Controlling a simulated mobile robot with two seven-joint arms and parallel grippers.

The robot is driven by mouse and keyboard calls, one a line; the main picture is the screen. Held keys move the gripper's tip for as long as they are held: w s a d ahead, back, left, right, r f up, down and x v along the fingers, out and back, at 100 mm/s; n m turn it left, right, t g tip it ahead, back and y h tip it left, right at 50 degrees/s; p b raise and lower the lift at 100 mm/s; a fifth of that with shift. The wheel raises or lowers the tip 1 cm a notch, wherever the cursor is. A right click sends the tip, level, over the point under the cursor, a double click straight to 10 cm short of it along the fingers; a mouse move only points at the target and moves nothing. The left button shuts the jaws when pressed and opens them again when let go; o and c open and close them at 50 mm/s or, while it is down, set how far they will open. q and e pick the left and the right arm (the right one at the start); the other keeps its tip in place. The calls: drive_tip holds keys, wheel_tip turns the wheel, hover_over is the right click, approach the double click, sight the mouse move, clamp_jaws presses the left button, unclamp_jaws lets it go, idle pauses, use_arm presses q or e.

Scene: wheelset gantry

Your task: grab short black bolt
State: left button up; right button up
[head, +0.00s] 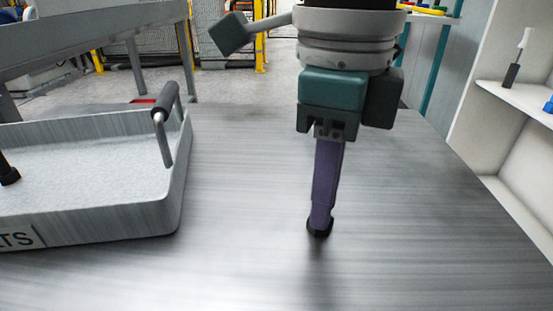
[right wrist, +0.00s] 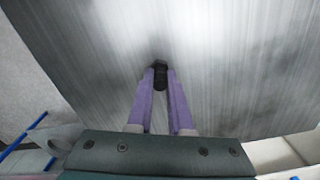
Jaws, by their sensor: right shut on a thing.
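My right gripper (head: 320,222) points down over the metal table with its purple fingers shut on a short black bolt (head: 319,230). In the right wrist view the black bolt (right wrist: 160,76) sits between the two purple fingertips (right wrist: 160,84). In the head view the fingers hide most of the bolt. It is close to the table surface, and I cannot tell whether it touches it. My left gripper is not in view.
A grey tray (head: 174,201) with a black-gripped handle (head: 166,103) stands on the left of the table (head: 240,200). A black piece (head: 8,172) shows in it at the left edge. White shelves (head: 520,98) stand at the right. The table around the gripper is clear.

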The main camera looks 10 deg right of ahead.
clamp_jaws()
